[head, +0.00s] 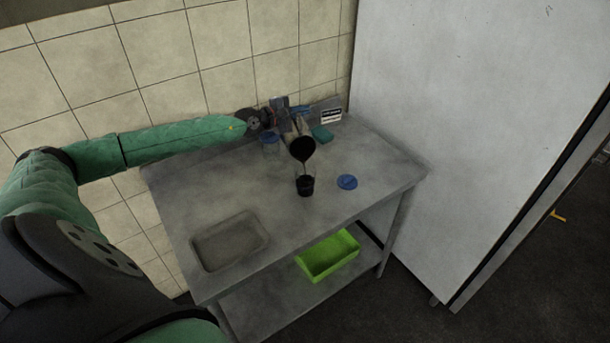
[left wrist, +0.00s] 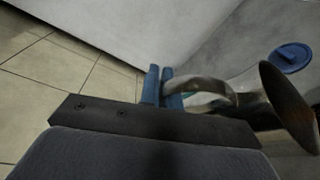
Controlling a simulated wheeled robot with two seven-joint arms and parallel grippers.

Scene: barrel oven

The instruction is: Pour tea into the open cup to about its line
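My left gripper (head: 292,112) is shut on the handle of a metal jug (head: 291,130). The jug is tilted, with its dark mouth facing down toward the front, and a thin dark stream runs from it. The open cup (head: 305,184) stands upright on the table below the jug, with dark tea in its lower part. Its line cannot be made out. In the left wrist view the blue fingers (left wrist: 164,86) close around the jug handle (left wrist: 205,87). A blue lid (head: 347,182) lies flat to the right of the cup. My right gripper is not in view.
The grey metal table (head: 260,190) has a sunken basin (head: 230,241) at its front left. A blue-lidded container (head: 270,142), a teal item (head: 322,133) and a small sign (head: 331,116) stand at the back. A green bin (head: 328,257) sits on the lower shelf. A tall white panel (head: 470,110) stands right.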

